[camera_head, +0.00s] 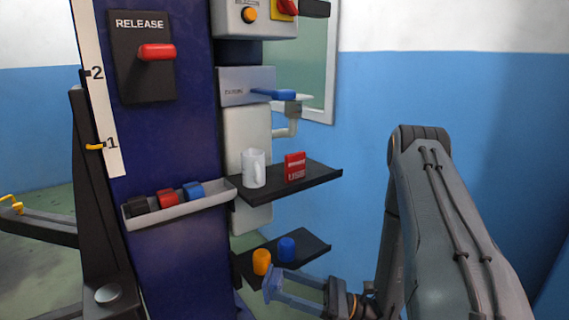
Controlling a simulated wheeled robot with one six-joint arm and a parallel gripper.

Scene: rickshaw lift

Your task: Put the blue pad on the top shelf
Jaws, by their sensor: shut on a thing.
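My gripper (274,286) is at the bottom middle, at the front edge of the lower shelf (316,250). Its two blue-grey fingers point left and stand apart, shut on a small flat blue piece, the blue pad (271,284), across their tips. The pad is small in the picture and its outline is hard to tell from the fingers. The top shelf (318,176) is a dark board higher up. It holds a white mug (253,169) and a red box (294,167), with bare room at its right end.
The lower shelf holds an orange cylinder (262,261) and a blue cylinder (287,248) close to my gripper. A grey tray (180,208) on the column holds black, red and blue blocks. A blue lever (272,94) sticks out above the top shelf.

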